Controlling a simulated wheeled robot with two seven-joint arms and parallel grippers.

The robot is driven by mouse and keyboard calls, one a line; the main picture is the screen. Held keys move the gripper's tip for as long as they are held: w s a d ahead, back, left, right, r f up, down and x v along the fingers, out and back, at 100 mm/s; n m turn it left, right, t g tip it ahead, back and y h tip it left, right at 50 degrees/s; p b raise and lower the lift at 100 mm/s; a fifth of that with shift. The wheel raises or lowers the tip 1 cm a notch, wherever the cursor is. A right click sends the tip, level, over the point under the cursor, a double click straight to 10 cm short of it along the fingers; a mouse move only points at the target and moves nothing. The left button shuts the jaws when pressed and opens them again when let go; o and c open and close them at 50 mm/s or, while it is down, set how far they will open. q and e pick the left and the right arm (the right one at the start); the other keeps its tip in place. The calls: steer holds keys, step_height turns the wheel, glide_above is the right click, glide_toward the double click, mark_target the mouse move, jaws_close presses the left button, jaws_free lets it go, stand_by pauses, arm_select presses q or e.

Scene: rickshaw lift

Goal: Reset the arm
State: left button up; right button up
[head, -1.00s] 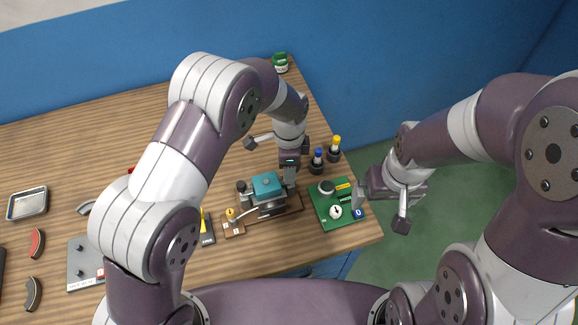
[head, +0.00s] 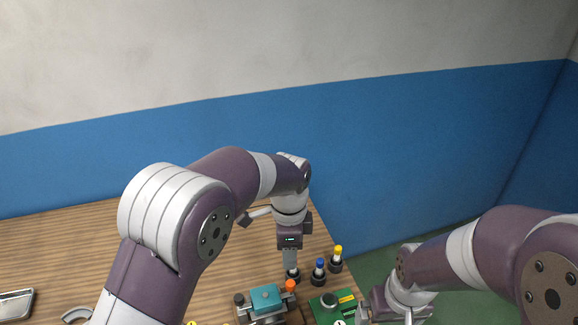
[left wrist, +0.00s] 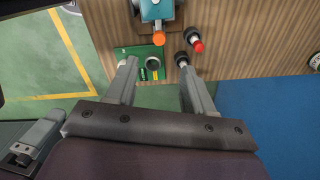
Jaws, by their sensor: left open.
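My left gripper (head: 291,265) hangs over the far right part of the table, just behind and to the right of a teal-topped device (head: 265,297). In the left wrist view my left gripper (left wrist: 158,84) has its two fingers wide apart with nothing between them. The teal device (left wrist: 157,10) with its orange knob (left wrist: 158,39) lies beyond the fingertips. My right gripper (head: 388,306) is at the bottom edge, right of the table, over the green floor. Its tips are cut off.
A blue-capped bottle (head: 319,268) and a yellow-capped bottle (head: 336,256) stand right of my left gripper. A green board (head: 330,305) lies in front of them. A red-capped item (left wrist: 195,44) is near the fingertips. A metal tray (head: 15,303) sits far left. The back left table is clear.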

arm_select(q)
steer(key=s+a+f+n+t, duration=0.1)
steer(key=s+a+n, duration=1.4)
steer(key=a+n, duration=0.2)
steer(key=shift+s+a+f, duration=0.15)
steer(key=shift+a+f, duration=0.1)
steer(key=shift+a, duration=0.3)
steer(key=shift+s, duration=0.1)
